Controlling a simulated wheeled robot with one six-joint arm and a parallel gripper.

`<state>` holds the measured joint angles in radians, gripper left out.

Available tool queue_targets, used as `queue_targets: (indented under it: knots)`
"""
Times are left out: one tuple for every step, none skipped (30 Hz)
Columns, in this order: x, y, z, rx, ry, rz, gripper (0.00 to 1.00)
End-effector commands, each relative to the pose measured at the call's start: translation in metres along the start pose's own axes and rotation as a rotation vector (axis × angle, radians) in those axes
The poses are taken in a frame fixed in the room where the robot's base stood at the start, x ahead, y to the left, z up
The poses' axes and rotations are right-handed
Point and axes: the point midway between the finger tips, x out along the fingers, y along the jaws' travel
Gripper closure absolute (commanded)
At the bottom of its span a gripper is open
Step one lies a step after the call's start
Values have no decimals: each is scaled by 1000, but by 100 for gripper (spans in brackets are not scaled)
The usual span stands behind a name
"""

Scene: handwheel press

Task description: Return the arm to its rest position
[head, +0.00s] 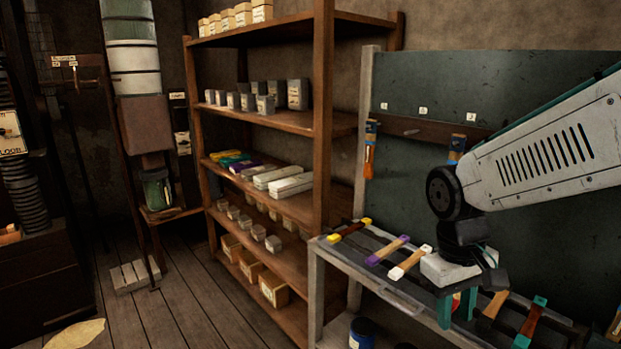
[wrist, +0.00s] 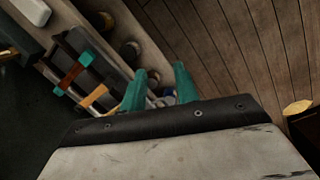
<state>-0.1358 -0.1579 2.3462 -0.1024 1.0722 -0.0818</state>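My arm, with a pale slotted link, reaches in from the right in the head view. My gripper (head: 458,308) hangs fingers-down over the right part of the workbench (head: 335,262). In the wrist view its two green fingers (wrist: 161,78) stand apart with nothing held between them. In the head view a bit of red shows by the fingers; it looks like something behind them. My gripper partly hides the tools below it. In the wrist view, tools with red and orange handles lie left of the fingers, clear of them.
Handled tools with yellow, purple and white ends, including a purple-ended one (head: 388,250), lie on the bench. Brushes (head: 369,150) hang from a rail on the dark board (head: 420,90) behind. A loaded wooden shelf (head: 322,120) stands left of the bench. Wooden floor (head: 200,300) is open at the left.

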Motion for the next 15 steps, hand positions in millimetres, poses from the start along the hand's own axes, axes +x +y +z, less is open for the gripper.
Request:
queue_targets:
  knots:
    - [-9, 0, 21, 38, 12, -11, 69]
    - [-12, -1, 33, 61, 15, -19, 69]
    - [-17, -2, 47, 89, 22, -29, 69]
    - [-20, -2, 58, 109, 27, -36, 69]
    - [-22, -4, 69, 129, 34, -43, 69]
    - [-25, -5, 82, 154, 45, -53, 69]
    - [-27, -6, 92, 171, 55, -59, 69]
    - [-29, -7, 100, 186, 66, -64, 69]
    - [-31, -8, 111, 205, 81, -71, 69]
    - [-32, -9, 118, 218, 95, -75, 69]
    - [-34, -10, 124, 228, 109, -78, 69]
    - [-35, -10, 132, 238, 128, -81, 69]
    - [-36, -11, 136, 245, 143, -81, 69]
    - [-38, -10, 139, 252, 158, -81, 69]
    - [-40, -10, 142, 258, 177, -80, 69]
